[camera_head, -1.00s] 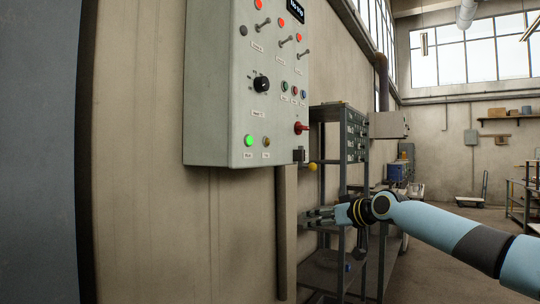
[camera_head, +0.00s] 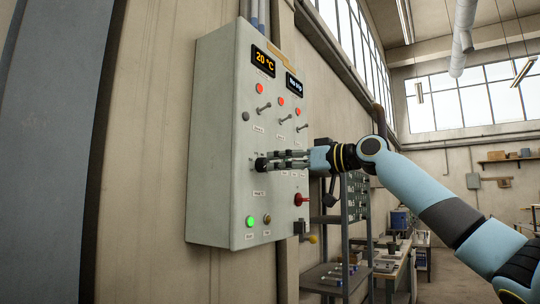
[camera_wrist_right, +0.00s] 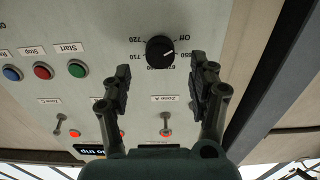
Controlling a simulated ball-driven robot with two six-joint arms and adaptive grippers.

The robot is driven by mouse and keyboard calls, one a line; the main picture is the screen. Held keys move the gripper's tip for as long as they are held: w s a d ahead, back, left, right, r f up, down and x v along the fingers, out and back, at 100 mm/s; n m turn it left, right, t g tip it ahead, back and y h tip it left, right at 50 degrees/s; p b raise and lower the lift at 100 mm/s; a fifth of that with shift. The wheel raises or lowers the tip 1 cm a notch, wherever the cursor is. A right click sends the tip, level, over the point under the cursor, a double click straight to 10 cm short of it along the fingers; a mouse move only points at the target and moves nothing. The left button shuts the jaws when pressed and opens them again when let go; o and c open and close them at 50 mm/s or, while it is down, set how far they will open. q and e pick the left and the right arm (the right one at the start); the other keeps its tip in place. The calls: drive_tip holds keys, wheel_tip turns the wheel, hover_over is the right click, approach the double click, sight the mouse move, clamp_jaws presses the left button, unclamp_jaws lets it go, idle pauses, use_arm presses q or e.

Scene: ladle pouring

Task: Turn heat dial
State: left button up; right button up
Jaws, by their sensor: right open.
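The black heat dial (camera_head: 261,164) sits on the front of the grey control box (camera_head: 215,140). My right gripper (camera_head: 275,160) is in front of the panel with its fingertips close to the dial. In the right wrist view, which is upside down, the dial (camera_wrist_right: 160,50) lies just beyond and between the tips of my open, empty fingers (camera_wrist_right: 160,73). Labels "Off", "650", "710" and "720" ring it, and its pale mark points right, near "650". I cannot tell whether a finger touches it. My left gripper is not in view.
A display (camera_head: 263,60) reads 20 °C. A metal shelf (camera_head: 354,205) stands behind to the right.

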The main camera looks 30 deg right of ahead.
sight(263, 165)
drive_tip(key=p+x, duration=0.1)
drive_tip(key=x, duration=0.3)
drive_tip(key=shift+w+f, duration=0.1)
drive_tip(key=c, duration=1.1)
drive_tip(key=shift+c, duration=0.2)
